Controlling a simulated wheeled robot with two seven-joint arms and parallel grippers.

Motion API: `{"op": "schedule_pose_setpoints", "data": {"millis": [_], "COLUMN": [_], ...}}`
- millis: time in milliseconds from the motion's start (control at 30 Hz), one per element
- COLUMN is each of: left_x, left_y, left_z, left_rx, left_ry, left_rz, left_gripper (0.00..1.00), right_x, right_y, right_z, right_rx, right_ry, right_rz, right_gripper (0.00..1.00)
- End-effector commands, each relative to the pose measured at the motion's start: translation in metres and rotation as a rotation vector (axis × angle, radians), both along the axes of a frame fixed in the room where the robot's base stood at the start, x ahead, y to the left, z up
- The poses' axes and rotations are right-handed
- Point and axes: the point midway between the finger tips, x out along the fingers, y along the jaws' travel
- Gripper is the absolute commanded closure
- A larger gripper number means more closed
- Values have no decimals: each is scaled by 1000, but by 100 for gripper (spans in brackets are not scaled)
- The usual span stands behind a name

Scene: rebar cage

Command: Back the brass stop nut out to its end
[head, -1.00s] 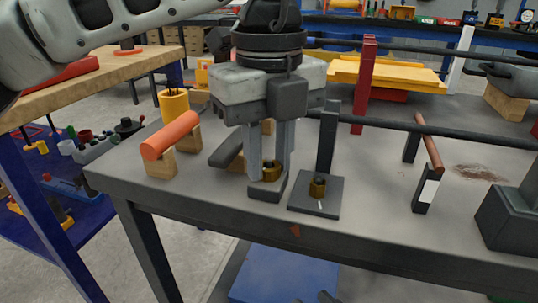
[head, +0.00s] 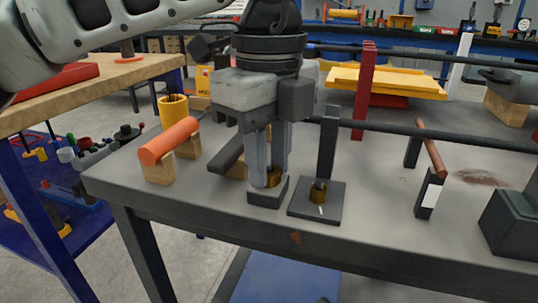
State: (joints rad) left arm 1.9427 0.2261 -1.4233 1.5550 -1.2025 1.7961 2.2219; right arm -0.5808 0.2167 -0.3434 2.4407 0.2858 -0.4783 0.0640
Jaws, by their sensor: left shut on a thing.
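My left gripper (head: 271,170) points straight down, with its two fingers on a brass nut (head: 272,178) low over a small dark block (head: 266,196) at the table's front. The fingers are shut on this nut and hide much of it. I cannot tell from the picture how far either nut is along a thread. My right gripper is not in view.
A dark upright post (head: 327,140) stands behind the plate. An orange cylinder (head: 168,141) rests on wooden blocks to the left, with a yellow cup (head: 174,107) behind it. A reddish-brown bar (head: 431,150) is on the right. Bare grey tabletop (head: 380,190) lies between.

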Motion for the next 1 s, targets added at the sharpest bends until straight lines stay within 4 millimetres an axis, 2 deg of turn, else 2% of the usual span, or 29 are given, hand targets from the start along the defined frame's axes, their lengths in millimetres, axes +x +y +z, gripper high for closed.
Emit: {"op": "schedule_pose_setpoints", "data": {"millis": [67, 100, 167, 200, 467, 567, 667, 833, 900, 1000], "left_x": [1, 1, 1, 1, 0, 0, 0, 0, 0, 0], "left_y": [0, 0, 0, 0, 0, 0, 0, -1, 0, 0], "left_z": [2, 2, 2, 2, 2, 8, 24, 64, 82, 106], "left_rx": [-3, -3, -3, -3, -1, -1, -2, -3, -3, -2], "left_ry": [-5, -5, -4, -4, -1, -3, -5, -5, -5, -5], "left_rz": [4, 4, 4, 3, 1, 1, 1, 1, 2, 2], "left_gripper": [98, 73, 56, 54, 54, 54, 54, 54, 54, 54], "right_x": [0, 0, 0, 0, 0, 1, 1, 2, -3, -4], "right_y": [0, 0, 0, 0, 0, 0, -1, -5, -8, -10], "right_z": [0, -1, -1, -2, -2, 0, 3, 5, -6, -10], "right_rx": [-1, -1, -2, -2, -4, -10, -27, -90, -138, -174], "right_ry": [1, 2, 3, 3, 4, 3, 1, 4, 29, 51], "right_rz": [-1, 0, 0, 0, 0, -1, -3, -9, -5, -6], "right_gripper": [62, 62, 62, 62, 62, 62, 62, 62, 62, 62]}}
